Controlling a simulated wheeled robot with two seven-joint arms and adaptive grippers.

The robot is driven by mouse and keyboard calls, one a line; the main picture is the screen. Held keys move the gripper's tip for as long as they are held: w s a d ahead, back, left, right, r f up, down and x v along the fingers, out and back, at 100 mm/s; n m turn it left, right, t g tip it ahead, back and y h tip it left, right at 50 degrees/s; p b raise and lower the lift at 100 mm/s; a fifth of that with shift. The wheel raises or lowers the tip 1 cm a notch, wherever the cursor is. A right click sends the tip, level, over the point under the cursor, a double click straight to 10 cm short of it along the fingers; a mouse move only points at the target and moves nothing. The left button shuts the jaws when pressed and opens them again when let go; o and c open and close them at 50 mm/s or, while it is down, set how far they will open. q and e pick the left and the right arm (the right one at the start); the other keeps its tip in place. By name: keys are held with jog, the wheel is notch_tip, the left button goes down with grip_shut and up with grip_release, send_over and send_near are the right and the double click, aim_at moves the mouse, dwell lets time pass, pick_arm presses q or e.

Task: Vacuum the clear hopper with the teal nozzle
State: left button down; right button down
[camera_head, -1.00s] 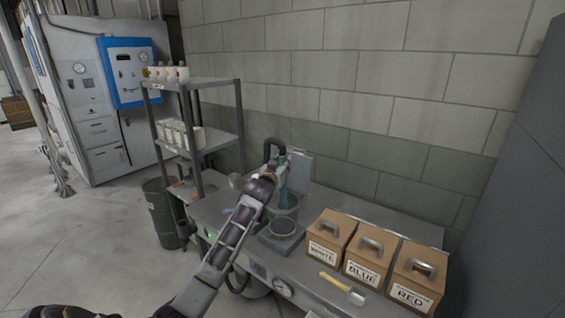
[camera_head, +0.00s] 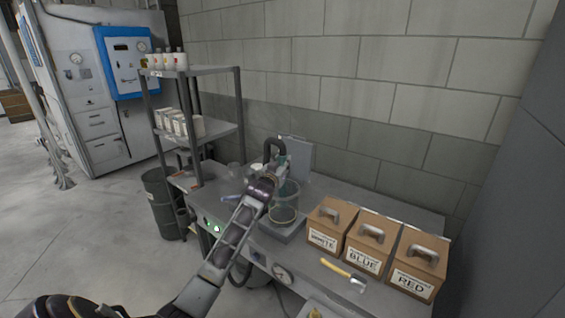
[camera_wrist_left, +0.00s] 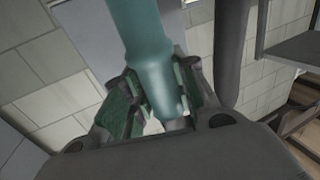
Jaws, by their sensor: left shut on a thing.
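The clear hopper (camera_head: 287,205) stands on a grey base on the workbench, beyond my left forearm in the head view. My left gripper (camera_head: 276,170) is at the hopper's upper left, around its rim height in the picture. It is shut on the teal nozzle, whose tube fills the upper middle of the left wrist view (camera_wrist_left: 152,60) and runs down between the fingers (camera_wrist_left: 160,100). The nozzle's tip is hidden in the head view, so I cannot tell whether it is inside the hopper. A dark hose (camera_head: 274,143) arches above the gripper. My right gripper is not in view.
Three lidded brown boxes labelled white (camera_head: 323,237), blue (camera_head: 363,262) and red (camera_head: 411,281) stand on the right of the bench. A yellow-handled scoop (camera_head: 336,269) lies before them. A grey shelf (camera_head: 205,133) stands left; a dark bin (camera_head: 160,200) is beside it.

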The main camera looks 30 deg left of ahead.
pick_arm(q)
jog(key=shift+f, duration=0.3)
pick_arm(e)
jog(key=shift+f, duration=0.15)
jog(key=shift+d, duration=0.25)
pick_arm(q)
jog(key=shift+f+b, duration=0.3)
jog(key=shift+f, duration=0.1)
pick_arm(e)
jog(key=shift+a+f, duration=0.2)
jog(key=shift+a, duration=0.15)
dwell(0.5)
pick_arm(q)
jog(key=shift+f, duration=0.3)
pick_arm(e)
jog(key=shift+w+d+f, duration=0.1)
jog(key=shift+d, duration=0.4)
pick_arm(q)
jog(key=shift+f, duration=0.1)
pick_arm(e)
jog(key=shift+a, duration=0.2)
pick_arm(q)
jog(key=shift+f, duration=0.1)
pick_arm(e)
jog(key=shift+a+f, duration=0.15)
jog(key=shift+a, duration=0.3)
